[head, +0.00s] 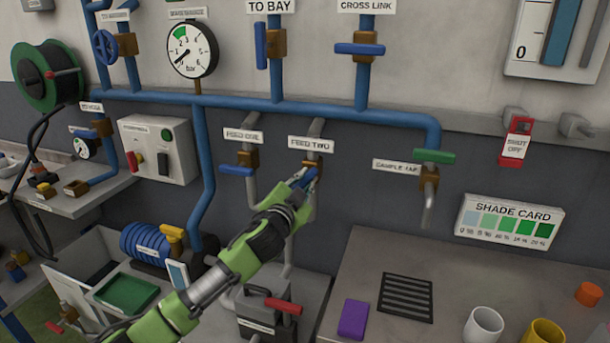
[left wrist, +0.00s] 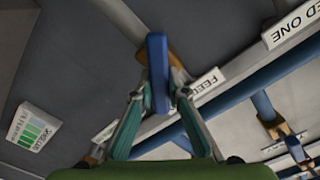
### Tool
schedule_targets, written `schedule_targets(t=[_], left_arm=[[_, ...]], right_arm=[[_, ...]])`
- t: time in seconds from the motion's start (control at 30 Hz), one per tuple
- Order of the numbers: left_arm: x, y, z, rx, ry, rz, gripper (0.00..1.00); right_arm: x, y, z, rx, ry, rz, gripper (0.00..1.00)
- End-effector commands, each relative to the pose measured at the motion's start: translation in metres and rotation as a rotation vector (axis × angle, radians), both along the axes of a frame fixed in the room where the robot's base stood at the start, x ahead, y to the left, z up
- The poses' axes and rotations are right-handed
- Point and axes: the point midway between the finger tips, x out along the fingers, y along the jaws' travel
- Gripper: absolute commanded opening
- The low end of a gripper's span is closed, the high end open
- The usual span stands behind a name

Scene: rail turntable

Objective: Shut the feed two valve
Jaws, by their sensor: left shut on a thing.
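The feed two valve has a brass body (head: 312,167) under the label FEED TWO (head: 311,144), on a grey pipe below the blue main. Its blue handle (left wrist: 157,70) stands between my fingers in the left wrist view. My left gripper (head: 303,180) is shut on this handle; its fingers also show in the left wrist view (left wrist: 158,100). In the head view the fingers hide most of the handle, so I cannot tell its exact angle to the pipe. My right gripper is in neither view.
The feed one valve, with a blue handle (head: 237,170) lying crosswise, is close on the left. The sample tap's green handle (head: 434,156) is to the right. A pump with a red lever (head: 283,306) stands below my left arm. The bench (head: 470,290) holds cups.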

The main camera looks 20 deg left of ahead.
Motion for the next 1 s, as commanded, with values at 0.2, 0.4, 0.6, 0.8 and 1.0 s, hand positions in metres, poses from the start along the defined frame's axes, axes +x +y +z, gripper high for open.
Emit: schedule_targets(t=[0.2, 0.4, 0.6, 0.8, 1.0], left_arm=[[0.0, -0.002, 0.0, 0.207, -0.006, 0.0, 0.0], [0.0, -0.003, -0.002, 0.399, -0.011, -0.001, 0.0], [0.0, -0.004, -0.004, 0.58, -0.018, 0.0, 0.0], [0.0, -0.004, -0.006, 0.732, -0.023, -0.002, 0.0], [0.0, -0.005, -0.007, 0.837, -0.028, -0.002, 0.0]], right_arm=[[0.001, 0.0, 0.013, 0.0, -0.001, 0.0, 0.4], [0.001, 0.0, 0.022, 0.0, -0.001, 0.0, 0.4], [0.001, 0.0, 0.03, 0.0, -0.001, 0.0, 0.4], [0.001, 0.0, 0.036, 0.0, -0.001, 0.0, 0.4], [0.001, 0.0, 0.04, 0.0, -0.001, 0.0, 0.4]])
